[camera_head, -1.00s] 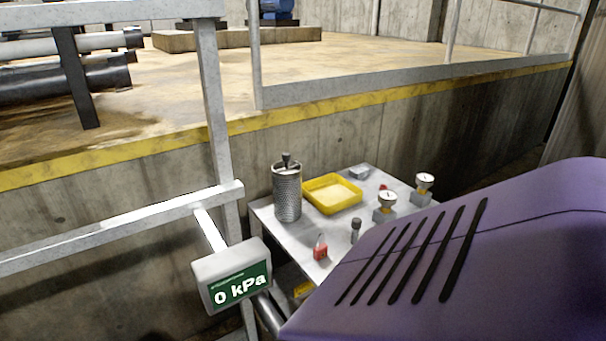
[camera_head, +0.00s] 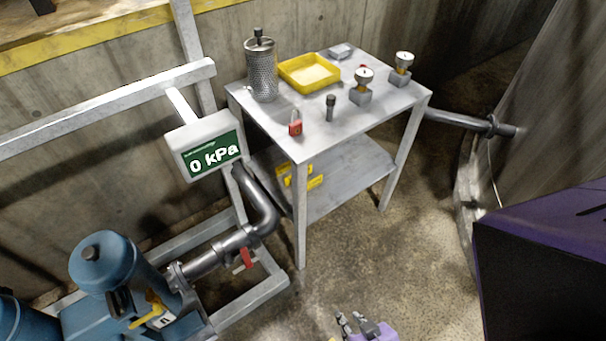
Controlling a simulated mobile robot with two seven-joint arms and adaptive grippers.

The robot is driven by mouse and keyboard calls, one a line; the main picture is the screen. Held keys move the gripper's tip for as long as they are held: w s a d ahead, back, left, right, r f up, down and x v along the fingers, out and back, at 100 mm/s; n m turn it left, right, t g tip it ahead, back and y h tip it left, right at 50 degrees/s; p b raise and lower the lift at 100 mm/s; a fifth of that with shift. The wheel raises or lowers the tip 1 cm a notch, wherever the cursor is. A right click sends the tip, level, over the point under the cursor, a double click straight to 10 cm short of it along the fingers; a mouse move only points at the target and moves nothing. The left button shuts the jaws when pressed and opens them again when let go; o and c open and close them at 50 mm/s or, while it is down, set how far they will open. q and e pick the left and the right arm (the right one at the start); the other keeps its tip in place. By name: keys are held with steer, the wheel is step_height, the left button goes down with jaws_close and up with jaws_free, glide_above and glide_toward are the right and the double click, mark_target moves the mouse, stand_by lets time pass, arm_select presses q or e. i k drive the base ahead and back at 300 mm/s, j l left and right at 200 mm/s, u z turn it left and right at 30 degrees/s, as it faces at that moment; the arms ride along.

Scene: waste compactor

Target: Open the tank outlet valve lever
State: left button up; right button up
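A red lever (camera_head: 243,259) hangs at a valve on the grey metal pipe (camera_head: 204,262), low at the left of centre, beside the blue pump. I cannot tell from the picture whether this is the tank outlet valve. My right gripper (camera_head: 352,317) shows at the bottom edge, right of the lever and well apart from it. Its grey fingertips stand a little apart with nothing seen between them; its purple body is cut off by the frame. My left gripper is not in view.
A blue pump (camera_head: 104,262) with a yellow handle (camera_head: 150,317) stands at lower left. A 0 kPa display (camera_head: 207,150) hangs on the railing. A metal table (camera_head: 345,128) holds a yellow tray (camera_head: 309,72), gauges and a red padlock (camera_head: 295,127). Bare floor lies right of the pipe frame.

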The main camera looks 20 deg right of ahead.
mark_target(248, 264)
steer(key=l+u, duration=0.95)
steer(key=l, duration=0.3)
steer(key=k+j+z, duration=0.5)
steer(key=j, duration=0.2)
steer(key=i+j, duration=0.05)
steer(key=i, duration=0.05)
